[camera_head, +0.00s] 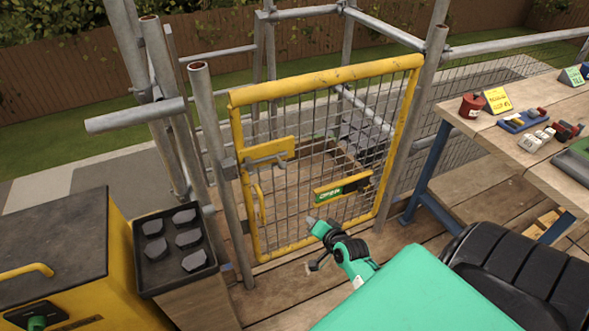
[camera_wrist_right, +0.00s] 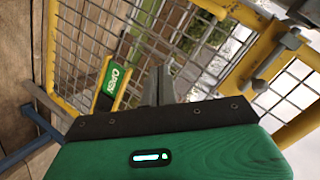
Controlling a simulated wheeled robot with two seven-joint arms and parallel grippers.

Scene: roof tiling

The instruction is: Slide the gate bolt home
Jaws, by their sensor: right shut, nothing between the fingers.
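The yellow mesh gate (camera_head: 325,84) stands upright between two grey scaffold posts, its left edge close to the left post (camera_head: 205,110). The grey gate bolt (camera_head: 265,162) lies across a yellow plate (camera_head: 283,146) at the gate's upper left. A grey bracket (camera_head: 229,168) sits on the left post near the bolt's left end; I cannot tell whether the rod enters it. The bolt also shows at the upper right of the right wrist view (camera_wrist_right: 272,65). My right gripper (camera_head: 312,221) is shut and empty, low in front of the gate, apart from the bolt. My left gripper is out of view.
A green and yellow sign (camera_head: 343,188) hangs on the gate's mesh. A black tray (camera_head: 145,228) of grey pieces and a yellow cabinet (camera_head: 60,225) stand at the left. A workbench (camera_head: 480,135) with small items is at the right. Space before the gate is wooden decking.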

